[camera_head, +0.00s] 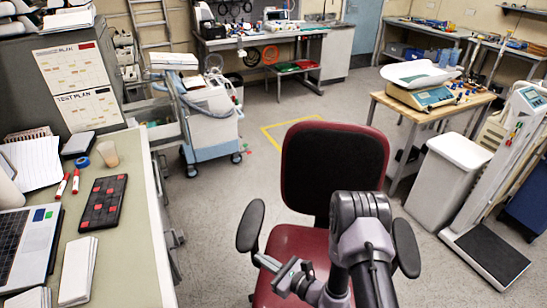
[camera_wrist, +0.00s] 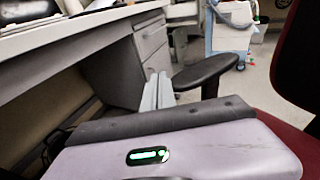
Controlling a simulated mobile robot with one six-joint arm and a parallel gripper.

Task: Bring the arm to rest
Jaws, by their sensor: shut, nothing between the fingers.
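My gripper (camera_head: 272,264) is at the lower middle of the head view, over the seat of the red chair (camera_head: 333,165). It is shut and empty. In the wrist view its two pale fingers (camera_wrist: 158,92) stand close together beyond the grey gripper body. My arm is bent, with a dark joint high in front of the chair's backrest and the wrist low over the seat. The gripper points left, towards the desk (camera_head: 125,255). In the wrist view the chair's dark armrest (camera_wrist: 205,72) shows just beyond the fingers. I cannot tell how wide the gap to it is.
The desk holds a laptop (camera_head: 25,245), a dark tray (camera_head: 103,205) and papers. A wheeled device (camera_head: 207,115) stands behind it. At the right are a wooden table with a scale (camera_head: 425,95), a white bin (camera_head: 450,180) and a floor scale (camera_head: 488,250). Open floor lies behind the chair.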

